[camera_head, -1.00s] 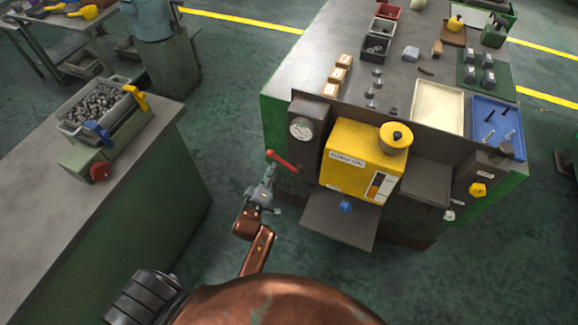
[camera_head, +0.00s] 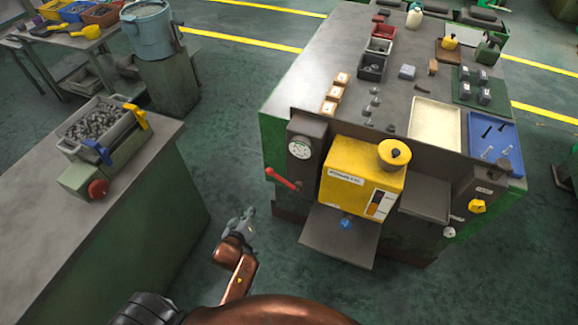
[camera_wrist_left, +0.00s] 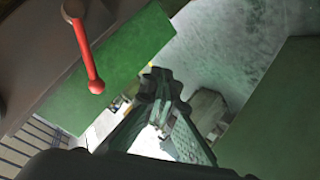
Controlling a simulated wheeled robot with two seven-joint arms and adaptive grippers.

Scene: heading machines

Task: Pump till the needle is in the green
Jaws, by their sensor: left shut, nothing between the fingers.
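The dial gauge (camera_head: 299,148) is a round white face on a dark box at the machine's left front; its needle is too small to read. The red pump lever (camera_head: 282,178) sticks out to the left below it, sloping up to its tip. In the left wrist view the red lever (camera_wrist_left: 84,45) is at upper left, with its round knob free. My left gripper (camera_head: 249,214) is below and left of the lever, apart from it, shut and empty. It also shows in the left wrist view (camera_wrist_left: 160,85). My right gripper is not in view.
A yellow oil unit (camera_head: 358,180) stands right of the gauge, with a grey shelf (camera_head: 335,238) below it. A green bench (camera_head: 110,215) with a bin of metal parts (camera_head: 97,122) stands on the left. Open floor lies between bench and machine.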

